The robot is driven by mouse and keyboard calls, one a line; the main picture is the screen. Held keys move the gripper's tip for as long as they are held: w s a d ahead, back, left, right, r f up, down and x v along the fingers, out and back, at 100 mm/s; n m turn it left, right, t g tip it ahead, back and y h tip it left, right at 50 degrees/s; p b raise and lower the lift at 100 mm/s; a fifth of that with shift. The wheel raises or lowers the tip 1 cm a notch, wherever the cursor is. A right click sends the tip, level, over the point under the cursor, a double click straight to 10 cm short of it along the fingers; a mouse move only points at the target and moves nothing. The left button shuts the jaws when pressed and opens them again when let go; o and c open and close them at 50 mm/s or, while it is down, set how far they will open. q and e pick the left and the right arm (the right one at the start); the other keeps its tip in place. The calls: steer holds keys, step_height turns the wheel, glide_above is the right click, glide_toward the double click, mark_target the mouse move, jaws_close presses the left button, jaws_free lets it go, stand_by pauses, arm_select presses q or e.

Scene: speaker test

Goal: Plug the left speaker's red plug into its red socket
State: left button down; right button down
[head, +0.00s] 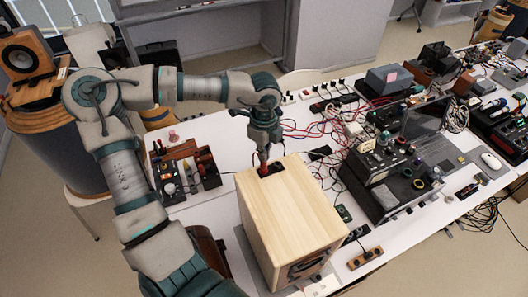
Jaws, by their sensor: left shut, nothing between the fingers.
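A light wooden speaker box (288,222) stands on the white table in the middle of the view. A small dark terminal recess (275,168) is set in its top face near the far edge. My left gripper (264,160) points down right at this recess, with its fingers shut and nothing held between them. A small red part (264,171) shows at the recess just under the fingertips. I cannot tell whether it is the red plug or the red socket, or whether it is inserted. My right gripper is not in view.
A tool box (184,175) stands left of the speaker on the white table (222,130). Red wires (303,130) and electronic devices (385,165) crowd the right side. A power strip (365,258) lies near the front edge. Another speaker (28,58) stands far left.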

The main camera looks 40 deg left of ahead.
arm_select(q)
steer(key=shift+f, duration=0.2)
stand_by(0.3)
step_height(320, 180, up, 8)
steer(key=p, duration=0.3)
steer(key=shift+p, duration=0.3)
stand_by(0.7)
